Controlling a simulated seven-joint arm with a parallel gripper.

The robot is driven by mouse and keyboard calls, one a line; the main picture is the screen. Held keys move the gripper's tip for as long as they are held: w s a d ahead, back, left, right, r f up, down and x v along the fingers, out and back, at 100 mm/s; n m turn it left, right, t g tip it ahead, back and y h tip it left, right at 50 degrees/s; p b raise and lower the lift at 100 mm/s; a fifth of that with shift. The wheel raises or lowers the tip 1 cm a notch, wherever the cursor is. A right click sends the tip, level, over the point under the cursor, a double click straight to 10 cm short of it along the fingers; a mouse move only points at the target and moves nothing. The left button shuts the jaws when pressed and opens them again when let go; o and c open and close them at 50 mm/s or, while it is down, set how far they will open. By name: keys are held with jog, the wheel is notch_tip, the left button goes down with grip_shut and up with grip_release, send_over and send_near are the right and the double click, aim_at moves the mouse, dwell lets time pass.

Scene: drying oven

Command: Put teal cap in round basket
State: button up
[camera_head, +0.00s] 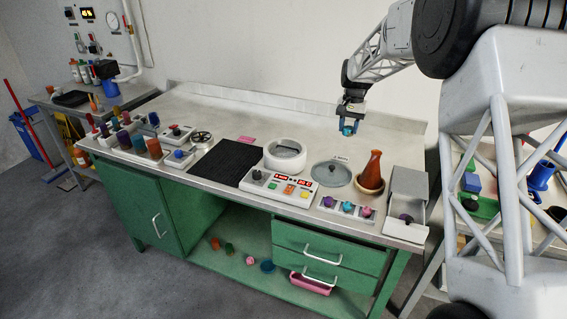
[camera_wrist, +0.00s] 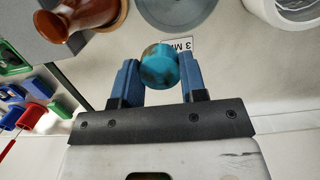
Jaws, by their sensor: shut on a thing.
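My gripper (camera_head: 349,120) is above the back right part of the bench. In the wrist view its blue fingers (camera_wrist: 159,82) are shut on the teal cap (camera_wrist: 160,64), which has darker patches. The cap also shows small below the gripper in the head view (camera_head: 348,130), apart from the bench top. I cannot tell for sure which thing is the round basket. A white round vessel (camera_head: 270,162) stands mid-bench, and a small blue round container (camera_head: 267,267) sits on the lower shelf.
A brown vase (camera_head: 372,171), a grey round lid (camera_head: 332,174) and a control panel (camera_head: 282,187) stand near the vessel. A grey box (camera_head: 408,183) is at the right end. A black mat (camera_head: 226,161) and racks lie left. The bench's back strip is clear.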

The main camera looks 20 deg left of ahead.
send_over(284, 155)
jog(key=s+d, duration=0.2)
jog(key=s, duration=0.2)
jog(key=f, duration=0.3)
jog(key=shift+s+a+f, duration=0.1)
jog(key=shift+a+f, duration=0.15)
jog(key=shift+f, duration=0.1)
jog(key=shift+f, duration=2.5)
jog(key=shift+f, duration=2.5)
jog(key=o, duration=0.6)
jog(key=shift+f, duration=0.1)
